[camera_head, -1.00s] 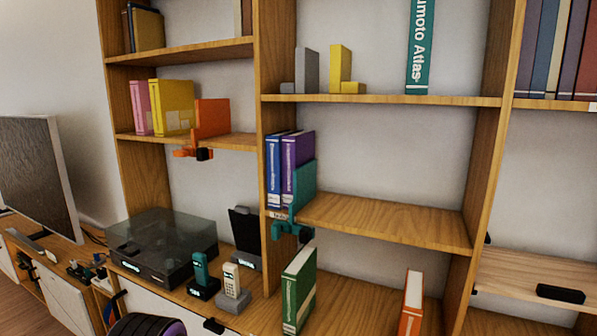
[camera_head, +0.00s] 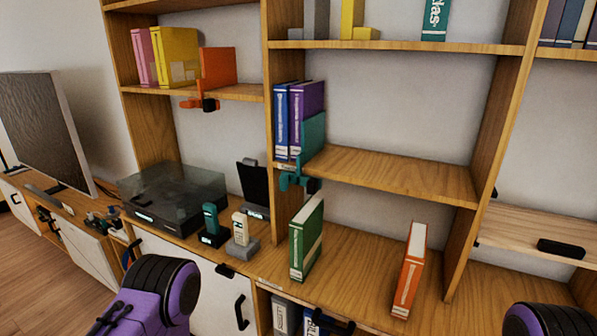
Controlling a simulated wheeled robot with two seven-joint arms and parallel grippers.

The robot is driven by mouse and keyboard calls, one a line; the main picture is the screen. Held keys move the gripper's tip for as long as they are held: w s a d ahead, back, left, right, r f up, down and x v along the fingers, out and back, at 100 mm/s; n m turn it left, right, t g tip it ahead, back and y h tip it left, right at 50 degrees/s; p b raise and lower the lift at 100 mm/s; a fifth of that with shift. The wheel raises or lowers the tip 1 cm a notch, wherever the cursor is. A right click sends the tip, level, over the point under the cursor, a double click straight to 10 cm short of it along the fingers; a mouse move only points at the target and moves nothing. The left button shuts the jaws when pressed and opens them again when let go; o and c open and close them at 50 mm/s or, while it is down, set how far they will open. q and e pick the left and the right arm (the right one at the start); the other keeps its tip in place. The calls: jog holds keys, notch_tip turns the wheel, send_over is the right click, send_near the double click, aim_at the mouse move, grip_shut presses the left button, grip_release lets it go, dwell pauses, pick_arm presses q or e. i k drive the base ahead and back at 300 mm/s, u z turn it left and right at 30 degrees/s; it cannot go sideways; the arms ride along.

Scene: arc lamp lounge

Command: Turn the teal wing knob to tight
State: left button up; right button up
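The teal wing knob (camera_head: 290,181) sits under the front edge of the middle shelf, at the shelf's left end. It belongs to a teal bookend clamp (camera_head: 313,135), whose upright plate stands against the books. A dark round part (camera_head: 313,186) shows just right of the knob. The knob's setting is too small to read. Neither of my grippers shows; only purple and black parts of my arms are in view, at the bottom left and bottom right, well below the knob.
A similar orange clamp (camera_head: 218,68) is on the upper left shelf. Blue and purple books (camera_head: 308,100) stand beside the teal plate. Below are a green book (camera_head: 307,238), an orange book (camera_head: 410,270), two handset phones (camera_head: 240,230) and a turntable (camera_head: 172,195). The middle shelf (camera_head: 400,175) is clear on its right.

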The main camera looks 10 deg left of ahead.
aim_at(285, 179)
jog(key=z, duration=1.8)
jog(key=k, duration=0.85)
jog(key=u, duration=0.9)
jog(key=i, duration=0.45)
jog(key=z, duration=0.05)
